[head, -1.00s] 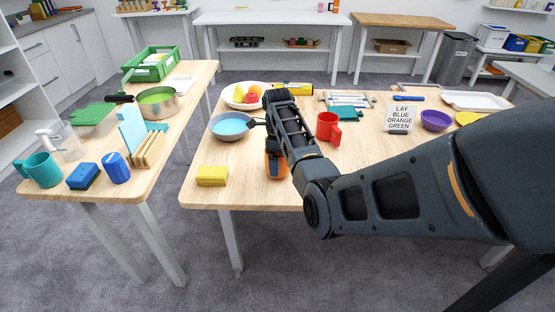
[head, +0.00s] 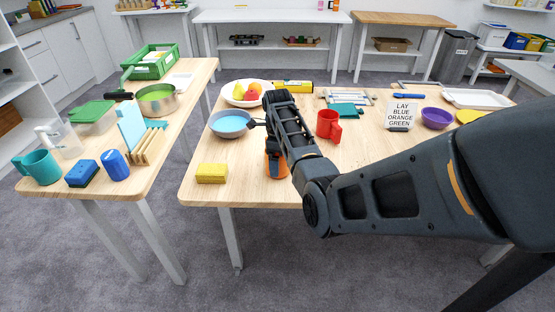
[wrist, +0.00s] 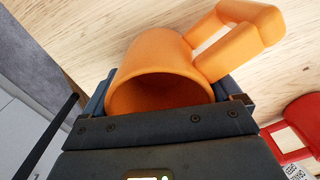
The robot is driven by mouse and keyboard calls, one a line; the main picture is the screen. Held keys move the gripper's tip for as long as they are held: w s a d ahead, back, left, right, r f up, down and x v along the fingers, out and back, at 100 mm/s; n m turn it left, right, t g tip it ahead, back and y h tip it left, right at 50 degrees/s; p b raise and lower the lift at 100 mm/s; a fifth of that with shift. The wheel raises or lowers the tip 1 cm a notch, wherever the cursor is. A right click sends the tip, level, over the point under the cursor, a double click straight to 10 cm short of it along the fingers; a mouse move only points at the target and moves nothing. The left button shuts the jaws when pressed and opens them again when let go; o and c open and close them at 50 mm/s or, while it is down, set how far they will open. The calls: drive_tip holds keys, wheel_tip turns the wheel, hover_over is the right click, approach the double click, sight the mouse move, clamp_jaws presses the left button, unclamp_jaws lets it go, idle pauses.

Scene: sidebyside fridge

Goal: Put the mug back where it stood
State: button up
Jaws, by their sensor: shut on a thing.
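An orange mug (head: 276,167) is at the front of the middle table in the head view, largely hidden behind my arm. In the wrist view the orange mug (wrist: 155,62) sits between the jaws, its opening towards the camera and its handle pointing up and right. My gripper (wrist: 165,95) is shut on the mug's body. In the head view my gripper (head: 277,150) points down over the table near its front edge. I cannot tell whether the mug's base touches the wood.
A red mug (head: 328,124) stands right of my gripper. A blue pan (head: 230,124) and a yellow sponge (head: 211,173) are to its left. A fruit plate (head: 235,99) lies behind. A teal mug (head: 40,168) stands on the left table (head: 140,185). Bare wood lies between the sponge and my gripper.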

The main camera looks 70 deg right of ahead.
drive_tip(key=o, duration=1)
drive_tip(key=shift+c, duration=0.2)
wheel_tip(320, 180, up, 8)
drive_tip(key=shift+f, duration=0.15)
